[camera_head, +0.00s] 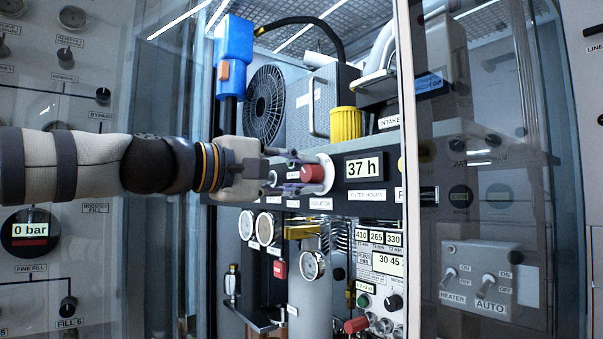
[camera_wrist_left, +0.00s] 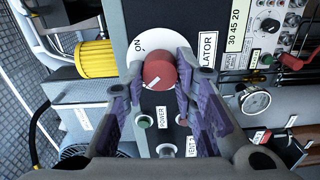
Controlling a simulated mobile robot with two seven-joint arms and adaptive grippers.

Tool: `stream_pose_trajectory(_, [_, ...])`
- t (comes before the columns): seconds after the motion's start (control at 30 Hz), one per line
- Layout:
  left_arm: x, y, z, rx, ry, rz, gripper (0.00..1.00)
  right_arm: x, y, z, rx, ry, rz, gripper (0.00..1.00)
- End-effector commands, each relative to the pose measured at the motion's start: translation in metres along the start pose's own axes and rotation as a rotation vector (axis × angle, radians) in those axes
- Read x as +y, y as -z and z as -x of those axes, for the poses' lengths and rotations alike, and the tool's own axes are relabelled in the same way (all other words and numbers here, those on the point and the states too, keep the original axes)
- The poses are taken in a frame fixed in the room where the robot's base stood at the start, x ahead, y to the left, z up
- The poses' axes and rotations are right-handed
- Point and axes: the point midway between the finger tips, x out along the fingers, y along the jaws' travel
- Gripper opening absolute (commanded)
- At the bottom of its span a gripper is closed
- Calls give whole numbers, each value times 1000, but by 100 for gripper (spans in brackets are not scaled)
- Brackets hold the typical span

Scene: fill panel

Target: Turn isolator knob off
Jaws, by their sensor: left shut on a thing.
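The isolator knob (camera_head: 312,174) is a red round knob on a white round dial on the dark panel strip, above an "ISOLATOR" label (camera_head: 320,203). In the left wrist view the red knob (camera_wrist_left: 159,72) sits at upper centre, with "ON" printed on the white dial (camera_wrist_left: 141,42) and a short white line on the knob's face. My left gripper (camera_head: 298,174) reaches it from the left, and its purple-padded fingers (camera_wrist_left: 160,73) are closed on the knob's two sides. The fingers hide part of the dial. My right gripper is not in view.
Glass doors, such as the one at right (camera_head: 480,200), flank the open cabinet. A "37 h" display (camera_head: 365,168) is right of the knob. Gauges (camera_head: 313,264) and a yellow filter (camera_head: 345,124) are close by. A green button (camera_wrist_left: 145,121) is near the fingers.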

Motion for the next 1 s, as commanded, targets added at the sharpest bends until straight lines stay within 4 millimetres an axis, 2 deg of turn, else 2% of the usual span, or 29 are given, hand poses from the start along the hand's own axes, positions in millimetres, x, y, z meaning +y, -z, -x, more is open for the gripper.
stream_pose_trajectory(0.3, [-1, -1, -1, -4, 2, 77, 0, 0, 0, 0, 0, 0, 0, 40])
stream_pose_trajectory(0.77, [-1, -1, -1, -3, 2, 87, 0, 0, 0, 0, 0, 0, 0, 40])
stream_pose_trajectory(0.8, [-1, -1, -1, -3, 2, 86, 34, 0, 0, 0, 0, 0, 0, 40])
stream_pose_trajectory(0.83, [-1, -1, 0, -3, 2, 86, 41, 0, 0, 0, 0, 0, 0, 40])
stream_pose_trajectory(0.87, [-1, -1, 0, -3, 2, 86, 46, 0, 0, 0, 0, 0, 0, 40])
stream_pose_trajectory(1.0, [-1, -1, 0, -2, 1, 85, 46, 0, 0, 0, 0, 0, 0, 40])
